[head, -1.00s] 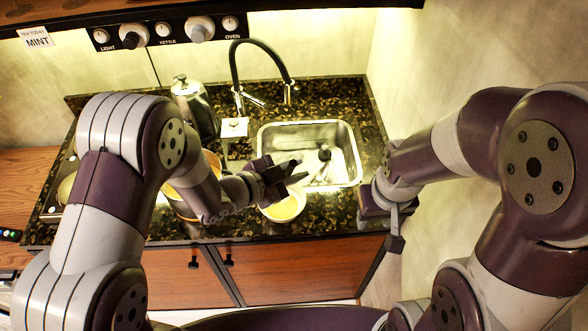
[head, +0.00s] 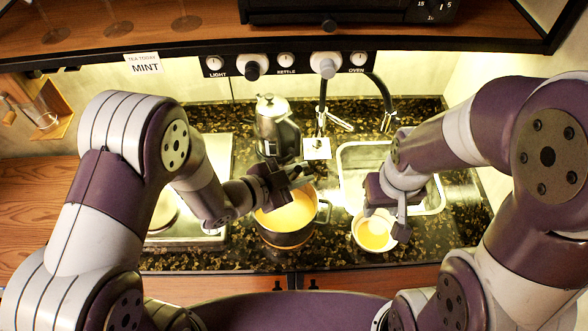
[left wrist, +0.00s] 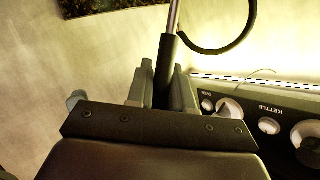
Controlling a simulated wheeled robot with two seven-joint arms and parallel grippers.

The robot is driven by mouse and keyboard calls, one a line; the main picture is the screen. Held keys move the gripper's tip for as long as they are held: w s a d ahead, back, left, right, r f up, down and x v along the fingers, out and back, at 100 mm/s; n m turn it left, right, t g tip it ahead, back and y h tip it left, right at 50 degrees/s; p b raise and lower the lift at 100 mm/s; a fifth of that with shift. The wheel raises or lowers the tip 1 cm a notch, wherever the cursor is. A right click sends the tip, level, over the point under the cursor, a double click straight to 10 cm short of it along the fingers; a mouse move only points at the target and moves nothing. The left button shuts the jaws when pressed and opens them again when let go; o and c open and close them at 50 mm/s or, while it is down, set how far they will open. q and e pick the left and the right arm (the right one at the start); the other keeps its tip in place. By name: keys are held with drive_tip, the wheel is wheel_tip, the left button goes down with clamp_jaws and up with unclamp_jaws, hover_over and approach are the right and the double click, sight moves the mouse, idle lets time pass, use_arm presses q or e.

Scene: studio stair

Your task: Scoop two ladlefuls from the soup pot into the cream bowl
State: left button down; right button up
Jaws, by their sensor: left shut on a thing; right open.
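The soup pot (head: 290,240) is dark, holds yellow-orange soup and stands on the counter in the middle of the head view. My left gripper (head: 296,176) is above the pot's far rim. It is shut on the ladle; the left wrist view shows a black handle (left wrist: 165,65) with a metal shaft between the fingers. The ladle's bowl cannot be made out. The cream bowl (head: 357,240) stands to the right of the pot with yellow soup in it. My right gripper (head: 386,222) is open above the bowl, partly covering it; I cannot tell if it touches.
A metal kettle (head: 274,128) stands behind the pot. The sink (head: 436,205) and black tap (head: 384,95) are behind the bowl. A steel hob (head: 215,160) lies left. A knob panel (head: 287,63) and shelf hang above. Bare counter (head: 325,245) shows between pot and bowl.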

use_arm(q)
wheel_tip(320, 180, down, 17)
drive_tip(key=b, duration=1.4)
drive_tip(key=shift+w+a+r, duration=0.15)
drive_tip(key=shift+w+a, duration=0.1)
drive_tip(key=shift+a, duration=0.1)
drive_tip(key=shift+d+r, duration=0.1)
